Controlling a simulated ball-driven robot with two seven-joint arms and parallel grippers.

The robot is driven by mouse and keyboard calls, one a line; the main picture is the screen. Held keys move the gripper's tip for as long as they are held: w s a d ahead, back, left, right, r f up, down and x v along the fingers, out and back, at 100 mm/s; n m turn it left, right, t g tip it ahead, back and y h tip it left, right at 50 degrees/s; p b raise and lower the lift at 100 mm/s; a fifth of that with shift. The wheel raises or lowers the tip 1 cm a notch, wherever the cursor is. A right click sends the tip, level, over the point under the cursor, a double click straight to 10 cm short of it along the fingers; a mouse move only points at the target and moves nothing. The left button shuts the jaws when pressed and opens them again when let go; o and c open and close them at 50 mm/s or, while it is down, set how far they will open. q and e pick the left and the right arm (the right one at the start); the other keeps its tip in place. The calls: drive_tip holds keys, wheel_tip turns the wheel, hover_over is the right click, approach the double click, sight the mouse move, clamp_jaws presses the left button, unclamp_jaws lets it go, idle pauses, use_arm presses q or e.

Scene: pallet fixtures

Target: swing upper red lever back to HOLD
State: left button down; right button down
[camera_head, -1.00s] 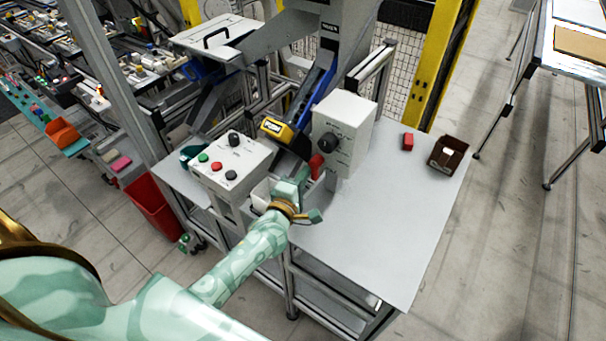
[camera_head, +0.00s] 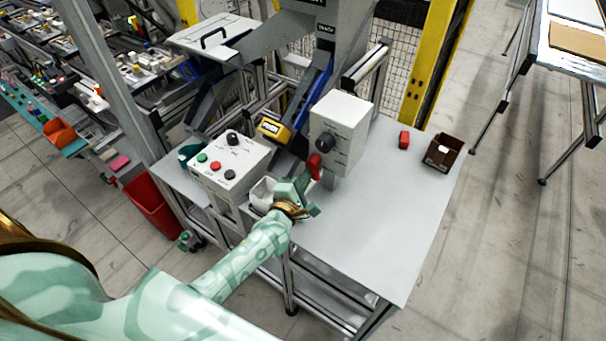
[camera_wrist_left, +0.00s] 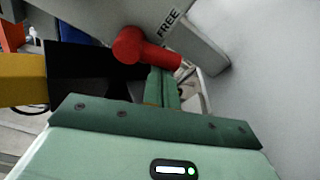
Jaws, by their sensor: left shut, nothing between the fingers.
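The red lever (camera_head: 314,166) sits at the lower left side of the grey-white control box (camera_head: 341,112). In the left wrist view the lever (camera_wrist_left: 145,48) has a round red hub and a short arm pointing right, near the printed word FREE. My left gripper (camera_head: 304,183) is shut and empty, right beside the lever's lower end. In the wrist view its fingers (camera_wrist_left: 163,88) reach up close under the lever's arm; I cannot tell whether they touch. No HOLD label is readable. My right gripper is not in view.
A button box (camera_head: 231,168) and a small white bin (camera_head: 262,192) stand left of my gripper. A yellow-ended part (camera_head: 274,130) lies behind it. A red block (camera_head: 404,140) and a brown bin (camera_head: 443,152) sit on the right of the table (camera_head: 385,225), which is otherwise clear.

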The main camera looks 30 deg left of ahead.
use_arm(q)
drive_tip(key=d+n, duration=0.1)
drive_tip(key=n, duration=0.1)
drive_tip(key=d+n+h+p, duration=0.1)
drive_tip(key=n, duration=0.1)
drive_tip(key=n+g+p, duration=0.1)
drive_tip(key=n, duration=0.1)
drive_tip(key=shift+s+d+r, duration=0.2)
drive_tip(key=shift+d+r, duration=0.15)
drive_tip(key=shift+d, duration=0.05)
drive_tip(key=n, duration=0.1)
drive_tip(key=d+r+n+h, duration=0.1)
drive_tip(key=n, duration=0.1)
drive_tip(key=n+p, duration=0.1)
drive_tip(key=n, duration=0.1)
drive_tip(key=shift+s+d+r+h, duration=0.1)
drive_tip(key=shift+d+r+h, duration=0.2)
drive_tip(key=shift+d+r, duration=0.05)
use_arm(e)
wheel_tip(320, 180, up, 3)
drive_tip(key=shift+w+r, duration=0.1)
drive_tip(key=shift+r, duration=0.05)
use_arm(q)
drive_tip(key=shift+s+d, duration=0.1)
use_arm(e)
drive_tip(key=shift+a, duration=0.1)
